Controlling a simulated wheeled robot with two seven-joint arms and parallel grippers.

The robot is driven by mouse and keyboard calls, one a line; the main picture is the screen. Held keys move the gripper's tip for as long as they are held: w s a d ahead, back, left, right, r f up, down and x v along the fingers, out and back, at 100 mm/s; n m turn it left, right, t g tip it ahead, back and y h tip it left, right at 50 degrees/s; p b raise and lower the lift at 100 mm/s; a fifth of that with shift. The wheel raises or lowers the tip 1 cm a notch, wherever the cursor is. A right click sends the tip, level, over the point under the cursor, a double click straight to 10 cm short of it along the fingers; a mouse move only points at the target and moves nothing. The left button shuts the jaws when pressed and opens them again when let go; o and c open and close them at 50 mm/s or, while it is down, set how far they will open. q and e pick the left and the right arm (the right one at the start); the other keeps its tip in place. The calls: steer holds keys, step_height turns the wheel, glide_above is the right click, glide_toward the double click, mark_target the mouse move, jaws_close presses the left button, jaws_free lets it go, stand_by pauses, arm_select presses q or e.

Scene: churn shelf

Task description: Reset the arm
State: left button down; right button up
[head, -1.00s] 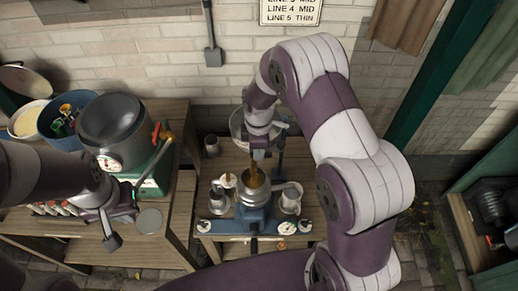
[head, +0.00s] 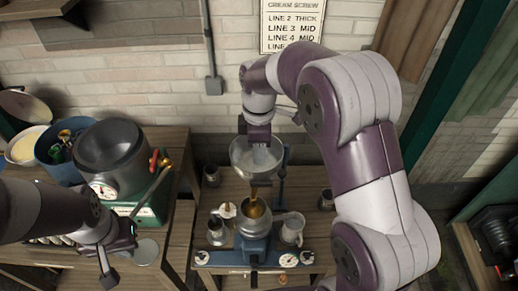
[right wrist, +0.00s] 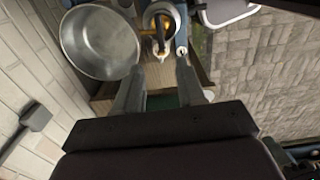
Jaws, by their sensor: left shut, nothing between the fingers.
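My right arm comes in from the right in the head view. Its gripper (head: 258,138) is above the metal bowl (head: 250,160), near the brick wall. In the right wrist view its two fingers (right wrist: 160,88) stand apart with nothing between them; the bowl (right wrist: 98,42) is beyond them at the upper left. My left gripper (head: 110,268) is shut and empty, low at the left, in front of the green scale (head: 150,203).
The blue separator (head: 254,245) stands on a wooden table with a jug (head: 292,230) and small cups around it. A dark pot (head: 112,155) sits on the scale. A sign (head: 291,25) hangs on the wall.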

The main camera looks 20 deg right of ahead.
steer(key=shift+r, duration=0.1)
stand_by(0.4)
steer(key=s+d+f+m+b, duration=0.1)
steer(key=s+f+m, duration=0.2)
steer(key=s+m, duration=0.4)
steer(key=s+d+f+m+t+b, duration=0.1)
steer(key=s+d+f+m, duration=0.1)
steer(key=s+m, duration=0.5)
steer(key=shift+s+d+f+m, duration=0.15)
steer(key=shift+s+f+m, duration=0.25)
steer(key=shift+s+f, duration=0.3)
steer(key=shift+s+r, duration=0.1)
steer(key=shift+r, duration=0.05)
stand_by(0.5)
